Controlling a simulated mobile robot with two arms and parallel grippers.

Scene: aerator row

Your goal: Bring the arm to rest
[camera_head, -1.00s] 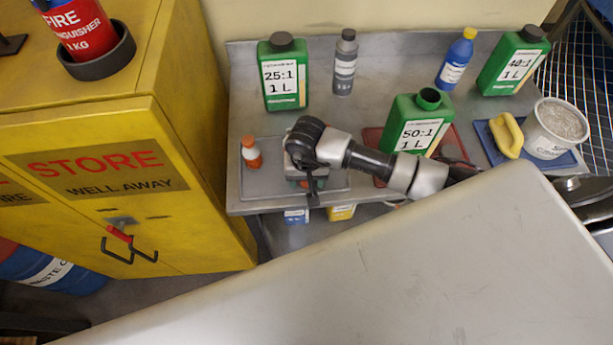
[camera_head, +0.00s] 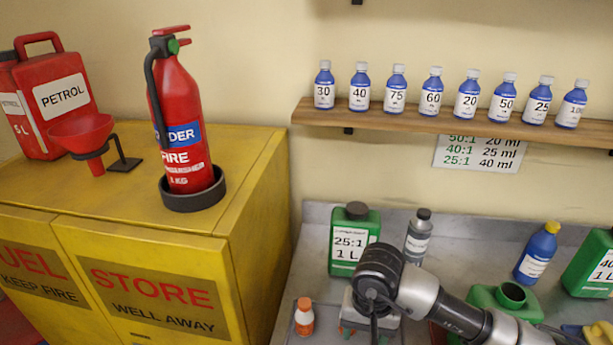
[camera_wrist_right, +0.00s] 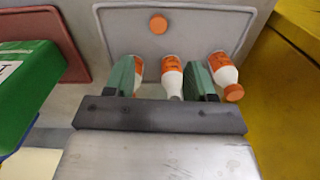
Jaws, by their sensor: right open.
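My right gripper (camera_head: 368,322) is over the grey bench at the front, its arm coming in from the lower right. In the right wrist view its two green fingers (camera_wrist_right: 163,78) are apart. A small white bottle with an orange label (camera_wrist_right: 172,72) shows in the gap between them; I cannot tell whether they touch it. Another such bottle (camera_wrist_right: 138,75) is partly hidden by the left finger. A third, with an orange cap (camera_wrist_right: 232,92), stands outside the right finger; an orange-capped bottle (camera_head: 304,318) also shows in the head view. My left gripper is out of view.
A grey tray (camera_wrist_right: 110,30) holds an orange disc (camera_wrist_right: 158,24). Green jugs (camera_head: 350,238), a grey bottle (camera_head: 418,238) and a blue bottle (camera_head: 537,252) stand around the arm. The yellow cabinet (camera_head: 255,230) is left; a shelf (camera_head: 420,120) bears several small blue bottles.

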